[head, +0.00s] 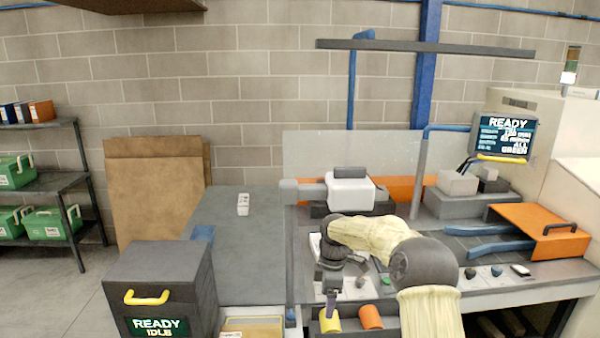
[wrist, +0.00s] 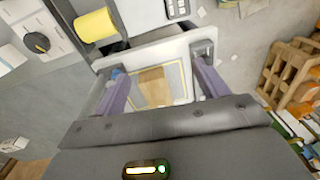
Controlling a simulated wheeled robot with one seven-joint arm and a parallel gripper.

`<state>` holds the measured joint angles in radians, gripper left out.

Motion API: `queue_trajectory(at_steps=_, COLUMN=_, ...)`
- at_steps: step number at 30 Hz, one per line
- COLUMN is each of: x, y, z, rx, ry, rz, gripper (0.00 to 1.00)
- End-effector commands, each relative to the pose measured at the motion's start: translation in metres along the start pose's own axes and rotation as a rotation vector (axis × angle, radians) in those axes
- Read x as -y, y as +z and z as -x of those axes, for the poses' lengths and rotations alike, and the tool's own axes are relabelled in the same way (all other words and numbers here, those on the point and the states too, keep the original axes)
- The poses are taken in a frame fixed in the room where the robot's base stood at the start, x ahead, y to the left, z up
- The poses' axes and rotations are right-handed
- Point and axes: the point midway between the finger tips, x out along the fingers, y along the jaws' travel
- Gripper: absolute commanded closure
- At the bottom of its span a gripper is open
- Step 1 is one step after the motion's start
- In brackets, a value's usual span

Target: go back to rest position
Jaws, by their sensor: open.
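My gripper (head: 332,302) hangs low over the front of the workbench (head: 460,302), near a yellow cylinder (head: 330,321) and an orange cylinder (head: 371,317). My arm reaches across the bench, bent and in a cream sleeve. In the wrist view my gripper (wrist: 160,72) has its two purple fingers wide apart. A white-rimmed panel with a tan patch (wrist: 153,85) shows between and beyond them; I see nothing clamped. The yellow cylinder (wrist: 97,25) lies up and left of the fingers.
A white box-like device (head: 350,193) stands behind my arm. An orange case (head: 540,231) and a screen (head: 503,135) are on the right. A dark box (head: 160,280) with a yellow handle stands front left. The grey table (head: 238,270) is mostly clear, with a small white item (head: 243,204).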

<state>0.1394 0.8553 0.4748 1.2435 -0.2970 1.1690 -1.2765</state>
Motion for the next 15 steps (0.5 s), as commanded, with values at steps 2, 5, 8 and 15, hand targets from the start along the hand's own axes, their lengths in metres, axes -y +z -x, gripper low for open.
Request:
queue_trajectory(at_steps=2, x=0.018, y=0.003, z=0.009, rx=0.016, ry=0.024, rz=-0.105, gripper=0.27)
queue_trajectory(at_steps=5, x=0.041, y=0.007, z=0.015, rx=0.024, ry=0.055, rz=-0.246, gripper=0.27)
queue_trajectory(at_steps=8, x=0.066, y=0.012, z=0.019, rx=0.025, ry=0.085, rz=-0.392, gripper=0.27)
queue_trajectory(at_steps=15, x=0.133, y=0.03, z=0.026, rx=0.001, ry=0.163, rz=-0.757, gripper=0.27)
